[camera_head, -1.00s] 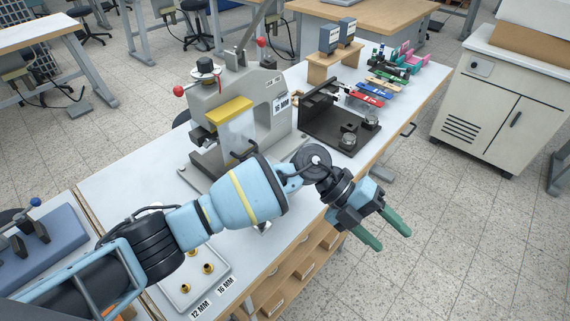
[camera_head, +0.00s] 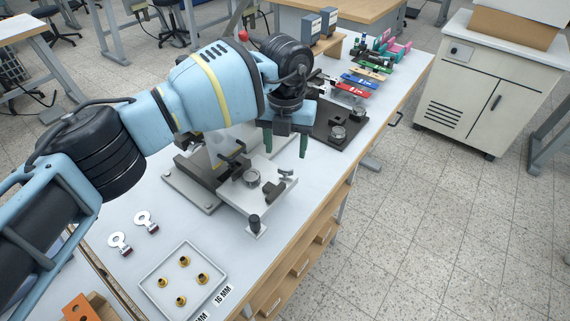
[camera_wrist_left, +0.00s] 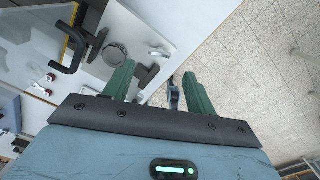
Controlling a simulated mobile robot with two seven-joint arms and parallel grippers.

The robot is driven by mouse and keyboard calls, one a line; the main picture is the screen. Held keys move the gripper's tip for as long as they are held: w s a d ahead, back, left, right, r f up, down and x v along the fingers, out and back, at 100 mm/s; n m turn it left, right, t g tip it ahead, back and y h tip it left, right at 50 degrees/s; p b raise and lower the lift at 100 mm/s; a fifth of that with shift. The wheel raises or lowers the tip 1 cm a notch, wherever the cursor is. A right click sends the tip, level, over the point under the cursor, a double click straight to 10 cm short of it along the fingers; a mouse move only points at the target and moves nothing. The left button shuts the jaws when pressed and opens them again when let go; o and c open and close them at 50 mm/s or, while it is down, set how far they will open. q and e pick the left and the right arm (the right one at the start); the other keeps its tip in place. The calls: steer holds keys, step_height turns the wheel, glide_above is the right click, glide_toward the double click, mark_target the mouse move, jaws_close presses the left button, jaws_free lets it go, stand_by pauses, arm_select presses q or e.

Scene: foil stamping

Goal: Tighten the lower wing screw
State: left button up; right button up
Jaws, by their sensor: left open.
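My left gripper (camera_head: 289,155) points down over the right side of the press's lower plate (camera_head: 236,198). Its two green fingers are apart, with nothing held between them. A small grey winged piece (camera_head: 286,174), which looks like a wing screw, sits at the plate's right edge just below the fingertips. In the left wrist view, a grey-blue winged piece (camera_wrist_left: 173,95) shows beside the right finger of the open gripper (camera_wrist_left: 160,72), apparently apart from it. I cannot tell for sure which screw is the lower one. My forearm hides the press's upper part. My right gripper is not in view.
A dark fixture (camera_head: 338,128) stands behind right. A white tray (camera_head: 184,297) with several brass pieces is at the front left.

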mark_target(285, 169)
arm_select(q)
step_height(285, 169, down, 7)
steer(key=shift+r, duration=0.1)
steer(key=shift+c, duration=0.2)
steer(key=c, duration=0.9)
